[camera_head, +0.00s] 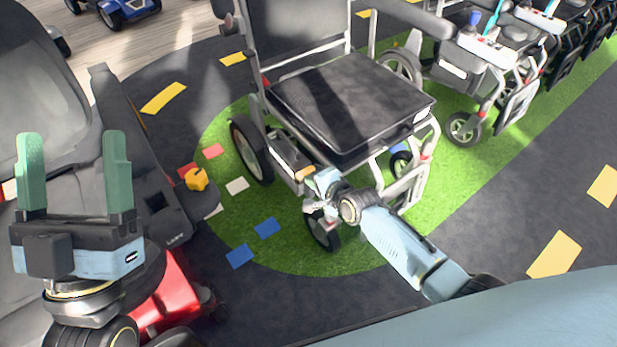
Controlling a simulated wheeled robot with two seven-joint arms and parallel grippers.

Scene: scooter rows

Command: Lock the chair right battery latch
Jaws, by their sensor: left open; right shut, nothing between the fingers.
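The chair (345,100) is a wheelchair with a black padded seat and grey frame, standing upright on a round green patch. A dark battery box (287,152) with a pale end sits low on its near side, under the seat. The latch is too small to make out. My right gripper (316,192) is shut and empty. It is beside the near end of the battery box, above a front wheel; I cannot tell whether it touches the chair. My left gripper (72,170), with green fingers, is open and empty at the far left, away from the chair.
A red scooter (172,296) with a grey seat stands behind my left gripper. More wheelchairs (478,65) stand at the upper right. Dark floor at the lower right is clear.

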